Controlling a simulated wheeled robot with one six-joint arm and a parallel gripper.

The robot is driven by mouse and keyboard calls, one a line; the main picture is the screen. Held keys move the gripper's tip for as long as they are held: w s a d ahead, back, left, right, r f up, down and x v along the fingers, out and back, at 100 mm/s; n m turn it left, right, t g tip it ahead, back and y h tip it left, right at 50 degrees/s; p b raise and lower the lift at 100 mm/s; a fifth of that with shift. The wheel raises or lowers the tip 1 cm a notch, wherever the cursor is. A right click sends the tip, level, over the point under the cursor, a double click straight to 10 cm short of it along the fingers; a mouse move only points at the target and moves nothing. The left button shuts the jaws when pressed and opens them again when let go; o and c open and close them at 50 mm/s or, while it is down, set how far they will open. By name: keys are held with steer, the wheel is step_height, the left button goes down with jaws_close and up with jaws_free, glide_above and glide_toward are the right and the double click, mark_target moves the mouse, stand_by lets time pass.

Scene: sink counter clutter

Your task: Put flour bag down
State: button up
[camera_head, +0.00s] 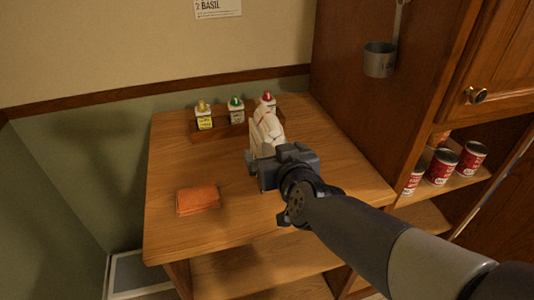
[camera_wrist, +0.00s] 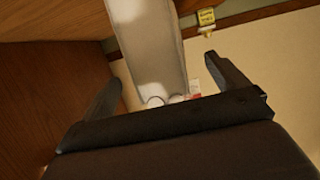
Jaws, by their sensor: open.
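The flour bag (camera_head: 266,130) is white and stands roughly upright over the wooden counter, in front of the bottle rack in the head view. My gripper (camera_head: 268,162) is at its near side and hides its lower part, so I cannot see whether its base touches the counter. In the wrist view the pale bag (camera_wrist: 150,45) lies between the two dark fingers of my gripper (camera_wrist: 163,84). The fingers are spread wide, with gaps visible beside the bag.
Yellow (camera_head: 204,118), green (camera_head: 236,110) and red-capped (camera_head: 268,101) bottles stand in a wooden rack at the back. A folded orange cloth (camera_head: 198,200) lies front left on the counter (camera_head: 170,165). A metal cup (camera_head: 380,60) hangs on the cabinet. Red cans (camera_head: 441,167) sit on the right shelf.

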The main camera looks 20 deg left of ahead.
steer(key=b+x, duration=0.1)
steer(key=x, duration=0.4)
steer(key=shift+w+r, duration=0.1)
steer(key=shift+w, duration=0.05)
steer(key=c, duration=1.8)
steer(key=shift+r, duration=0.2)
